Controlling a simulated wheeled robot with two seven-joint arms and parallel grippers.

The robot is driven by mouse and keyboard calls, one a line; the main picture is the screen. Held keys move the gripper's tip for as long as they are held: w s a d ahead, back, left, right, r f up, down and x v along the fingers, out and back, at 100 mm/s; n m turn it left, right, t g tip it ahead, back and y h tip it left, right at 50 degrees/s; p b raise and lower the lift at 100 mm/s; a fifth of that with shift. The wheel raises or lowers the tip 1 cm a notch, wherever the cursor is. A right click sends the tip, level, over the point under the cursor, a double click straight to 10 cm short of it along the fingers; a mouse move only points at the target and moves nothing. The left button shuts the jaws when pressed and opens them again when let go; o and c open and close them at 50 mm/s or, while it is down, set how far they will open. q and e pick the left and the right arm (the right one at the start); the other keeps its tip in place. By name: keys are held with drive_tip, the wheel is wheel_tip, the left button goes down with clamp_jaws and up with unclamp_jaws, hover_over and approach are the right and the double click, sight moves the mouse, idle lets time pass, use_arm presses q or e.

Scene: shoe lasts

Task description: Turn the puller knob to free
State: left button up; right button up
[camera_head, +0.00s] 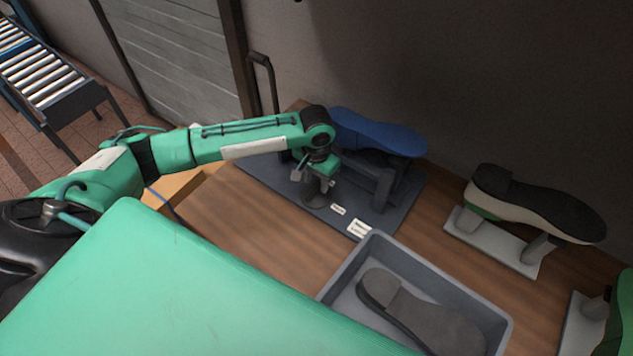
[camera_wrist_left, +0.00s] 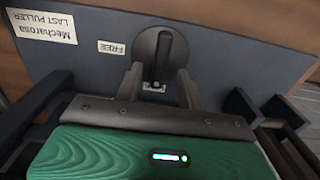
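The last puller is a dark grey base plate (camera_head: 262,172) with a post holding a blue shoe last (camera_head: 375,132) at the back of the table. Its knob (camera_wrist_left: 165,45) is a round dark disc with a raised bar handle, in the left wrist view. The bar points towards the gripper, and a "FREE" label (camera_wrist_left: 111,47) lies to the left of the disc. My left gripper (camera_wrist_left: 161,80) is open, with one finger on each side of the bar's near end and gaps visible. In the head view the left gripper (camera_head: 314,184) hangs over the plate, partly hiding the knob. My right gripper is out of view.
A grey bin (camera_head: 440,272) with a dark shoe piece (camera_head: 420,310) stands in front of the plate. A black-soled shoe on a white stand (camera_head: 498,242) is to the right. The wooden table (camera_head: 250,225) is bare left of the bin. A wall stands behind.

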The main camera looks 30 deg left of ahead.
sight(316, 191)
use_arm(q)
drive_tip(key=shift+f, duration=1.3)
clamp_jaws()
